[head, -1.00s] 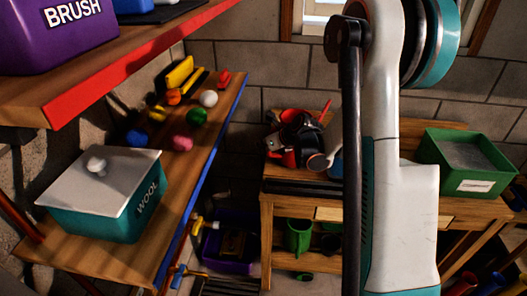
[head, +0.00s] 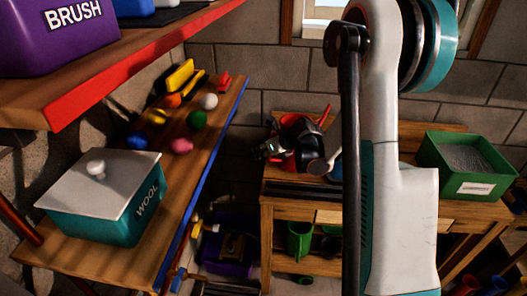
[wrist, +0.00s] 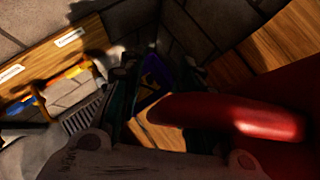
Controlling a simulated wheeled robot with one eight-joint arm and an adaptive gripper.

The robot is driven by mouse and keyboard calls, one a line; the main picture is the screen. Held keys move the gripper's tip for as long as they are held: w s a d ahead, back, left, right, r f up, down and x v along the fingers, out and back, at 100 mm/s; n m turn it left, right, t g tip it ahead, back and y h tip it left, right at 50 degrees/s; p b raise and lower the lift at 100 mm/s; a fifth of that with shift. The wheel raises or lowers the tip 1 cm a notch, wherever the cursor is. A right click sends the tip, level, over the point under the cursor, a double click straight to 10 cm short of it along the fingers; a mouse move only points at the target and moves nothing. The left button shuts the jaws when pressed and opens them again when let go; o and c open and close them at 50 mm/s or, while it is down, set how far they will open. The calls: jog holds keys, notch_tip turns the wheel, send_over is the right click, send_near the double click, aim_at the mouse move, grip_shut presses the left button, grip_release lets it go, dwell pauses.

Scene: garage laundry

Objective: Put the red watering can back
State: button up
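A glossy red part, which I take to be the watering can (wrist: 225,115), reaches from the right side of the wrist view across my gripper (wrist: 157,88). Its rounded end overlaps the gap between the fingers and covers part of the right finger. The fingers stand apart, with the background showing between them; I see no clear grip. In the head view, red parts of the can (head: 287,161) show among the dark parts of my gripper (head: 271,148), above the wooden workbench (head: 285,205). The rest of the can is hidden by my gripper and arm.
A green bin (head: 487,186) stands on the bench's right. The left shelf holds a teal WOOL box (head: 100,215), colored balls and a yellow brush (head: 180,76). A purple BRUSH bin (head: 65,35) sits higher. Green mugs (head: 300,238) and a purple crate (head: 225,262) are lower.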

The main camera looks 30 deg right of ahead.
jog(key=p+v, duration=0.3)
jog(key=v, duration=0.8)
jog(key=shift+s+r, duration=0.25)
jog(key=shift+s, duration=0.1)
jog(key=shift+p, duration=0.3)
